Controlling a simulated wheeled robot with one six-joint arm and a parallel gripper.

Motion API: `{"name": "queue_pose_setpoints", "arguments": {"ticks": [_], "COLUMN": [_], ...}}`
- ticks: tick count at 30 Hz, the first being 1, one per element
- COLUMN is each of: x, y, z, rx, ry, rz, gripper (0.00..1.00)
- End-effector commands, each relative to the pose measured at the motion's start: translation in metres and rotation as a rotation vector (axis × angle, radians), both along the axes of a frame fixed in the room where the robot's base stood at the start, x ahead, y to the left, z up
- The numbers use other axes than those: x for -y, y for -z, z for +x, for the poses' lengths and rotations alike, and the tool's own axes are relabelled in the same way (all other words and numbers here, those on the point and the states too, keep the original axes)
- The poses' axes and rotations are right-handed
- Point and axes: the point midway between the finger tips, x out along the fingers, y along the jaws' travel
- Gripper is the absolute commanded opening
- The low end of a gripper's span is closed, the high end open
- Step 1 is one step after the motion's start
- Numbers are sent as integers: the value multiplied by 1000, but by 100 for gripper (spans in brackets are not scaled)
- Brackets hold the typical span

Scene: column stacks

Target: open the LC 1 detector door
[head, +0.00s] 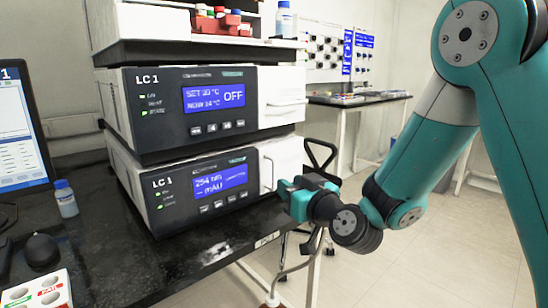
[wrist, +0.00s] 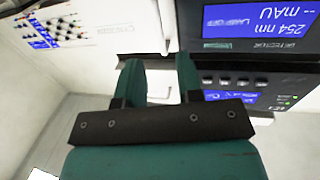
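The LC 1 detector (head: 217,187) is the lower unit of the stack, with a lit 254 nm display. Its white door (head: 283,160) at the right end looks shut and has a vertical handle (head: 267,173). My gripper (head: 290,190) is just right of and below the handle in the head view. In the wrist view the detector display (wrist: 262,18) appears upside down. The two teal fingers of my gripper (wrist: 160,68) are apart with nothing seen held. The handle (wrist: 169,28) shows just beyond the fingertips; whether they touch it I cannot tell.
The LC 1 oven unit (head: 213,98) with its own handle sits directly above the detector. A capped bottle (head: 65,199) and a monitor (head: 20,130) stand left on the black bench (head: 120,265). A chair (head: 320,157) is behind my gripper; open floor lies to the right.

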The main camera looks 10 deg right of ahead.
Motion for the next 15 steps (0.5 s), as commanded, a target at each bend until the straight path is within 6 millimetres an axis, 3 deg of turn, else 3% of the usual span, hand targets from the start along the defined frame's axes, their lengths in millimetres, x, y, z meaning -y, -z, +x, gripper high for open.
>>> {"name": "queue_pose_setpoints", "arguments": {"ticks": [1, 6, 15], "x": [-3, -10, -19], "y": [-8, -8, -6], "z": [9, 35, 67], "rx": [-2, -2, -1], "ry": [0, -1, -1], "rz": [0, 0, 0], "gripper": [33, 33, 33]}}
